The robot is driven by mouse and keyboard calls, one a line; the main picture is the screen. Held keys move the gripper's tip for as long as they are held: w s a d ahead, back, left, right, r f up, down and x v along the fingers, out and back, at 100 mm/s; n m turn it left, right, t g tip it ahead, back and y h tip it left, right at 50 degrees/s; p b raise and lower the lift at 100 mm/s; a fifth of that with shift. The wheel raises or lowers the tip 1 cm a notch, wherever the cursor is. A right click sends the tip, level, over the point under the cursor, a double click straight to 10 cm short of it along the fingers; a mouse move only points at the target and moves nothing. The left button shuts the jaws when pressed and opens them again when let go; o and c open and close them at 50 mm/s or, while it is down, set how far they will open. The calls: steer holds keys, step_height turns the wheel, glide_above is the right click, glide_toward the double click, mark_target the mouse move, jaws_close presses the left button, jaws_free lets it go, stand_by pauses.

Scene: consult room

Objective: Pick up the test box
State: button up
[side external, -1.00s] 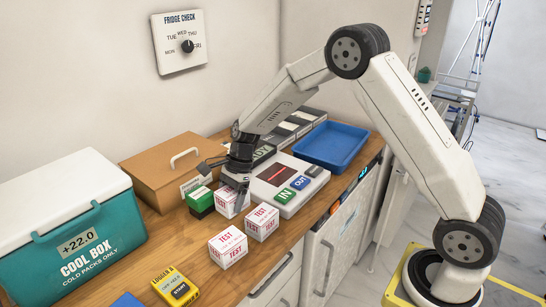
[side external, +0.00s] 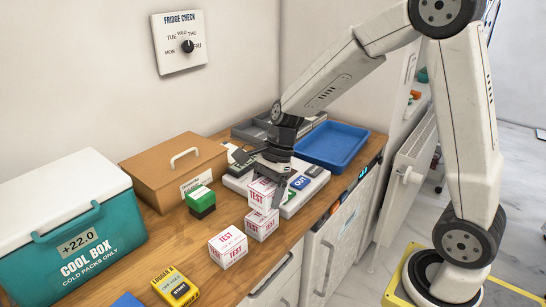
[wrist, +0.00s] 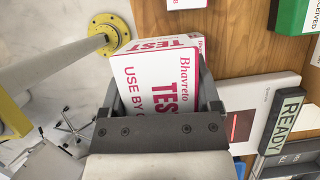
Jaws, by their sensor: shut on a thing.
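My gripper (side external: 265,176) is shut on a white test box (side external: 262,193) with red print. In the wrist view this test box (wrist: 165,95) sits tilted between the jaws. A second test box (side external: 261,225) stands on the wooden counter, directly below the held one in the side view. I cannot tell if the two touch. A third test box (side external: 228,248) stands to the left and nearer the camera. Part of another test box (wrist: 160,43) shows behind the held one in the wrist view.
A green-and-black block (side external: 201,200) stands to the left, before a brown case (side external: 160,175). The teal cool box (side external: 80,245), yellow logger (side external: 176,287) and blue tray (side external: 332,147) are farther off.

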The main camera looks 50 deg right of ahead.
steer(key=shift+s+r, duration=0.15)
steer(key=shift+s, duration=0.15)
stand_by(0.5)
steer(key=shift+w+d, duration=0.35)
steer(key=shift+w, duration=0.15)
steer(key=w+d+r+m, duration=0.1)
steer(key=w+d, duration=0.5)
steer(key=d, duration=0.4)
steer(key=w+d+r+m, duration=0.1)
steer(key=w+d+r, duration=0.1)
steer(key=w+d, duration=0.5)
steer(key=d, duration=0.3)
steer(key=shift+t, duration=0.4)
steer(key=shift+f, duration=0.15)
steer(key=shift+f, duration=3.9)
